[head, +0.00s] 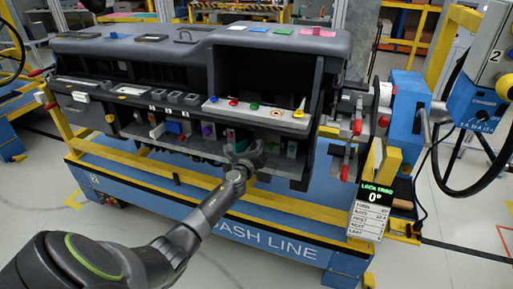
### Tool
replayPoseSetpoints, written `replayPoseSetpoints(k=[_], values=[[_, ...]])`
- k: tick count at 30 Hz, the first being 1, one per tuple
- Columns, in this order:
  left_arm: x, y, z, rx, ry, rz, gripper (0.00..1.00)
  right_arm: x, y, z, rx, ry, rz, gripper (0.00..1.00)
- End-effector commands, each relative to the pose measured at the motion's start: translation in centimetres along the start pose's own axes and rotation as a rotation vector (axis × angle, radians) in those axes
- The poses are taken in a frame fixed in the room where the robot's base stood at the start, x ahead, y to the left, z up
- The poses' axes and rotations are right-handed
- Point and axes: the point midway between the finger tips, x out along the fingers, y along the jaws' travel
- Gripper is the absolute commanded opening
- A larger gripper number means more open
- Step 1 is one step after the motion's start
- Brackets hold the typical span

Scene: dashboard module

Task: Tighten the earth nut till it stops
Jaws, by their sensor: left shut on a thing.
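The dark dashboard module (140,45) lies on its stand, its open lower bay facing me. My left gripper (243,154) reaches up into the lower front edge of this bay, under the row of coloured buttons. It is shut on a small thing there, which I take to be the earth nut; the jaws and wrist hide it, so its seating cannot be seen. Small coloured parts stand in the bay around the gripper, including a blue block (173,127). My right gripper is not in view.
A blue and yellow stand (130,186) carries the module. At the right are a blue mount (408,110) with red-tipped levers, a small display (366,212) reading 0°, and a black handwheel. Coloured tags lie on top of the module. Grey floor is clear at the lower right.

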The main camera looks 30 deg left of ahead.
Motion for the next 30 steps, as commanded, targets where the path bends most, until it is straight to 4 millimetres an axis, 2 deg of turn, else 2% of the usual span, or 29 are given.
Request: replayPoseSetpoints(k=[2, 3, 4, 13, 17, 20, 30], values=[[-0.1, 0.1, -0.2, 0.000, 0.003, 0.002, 0.03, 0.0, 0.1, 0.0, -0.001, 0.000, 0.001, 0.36], [-0.1, 0.1, -0.2, 0.000, 0.003, 0.002, 0.31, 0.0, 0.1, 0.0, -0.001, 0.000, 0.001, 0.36], [-0.1, 0.1, -0.2, 0.000, 0.003, 0.002, 0.35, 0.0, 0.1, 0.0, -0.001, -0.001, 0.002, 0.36], [-0.1, 0.0, -0.1, -0.001, 0.001, 0.001, 0.35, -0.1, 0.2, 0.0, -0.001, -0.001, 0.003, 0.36], [-1.0, 0.0, 0.0, -0.001, 0.002, 0.001, 0.35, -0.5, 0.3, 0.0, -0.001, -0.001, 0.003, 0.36], [-2.4, 0.0, 0.1, -0.003, 0.002, 0.002, 0.35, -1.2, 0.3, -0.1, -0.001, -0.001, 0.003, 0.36], [-9.2, 0.0, 0.0, -0.002, 0.003, 0.002, 0.35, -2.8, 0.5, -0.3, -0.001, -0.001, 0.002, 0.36]])
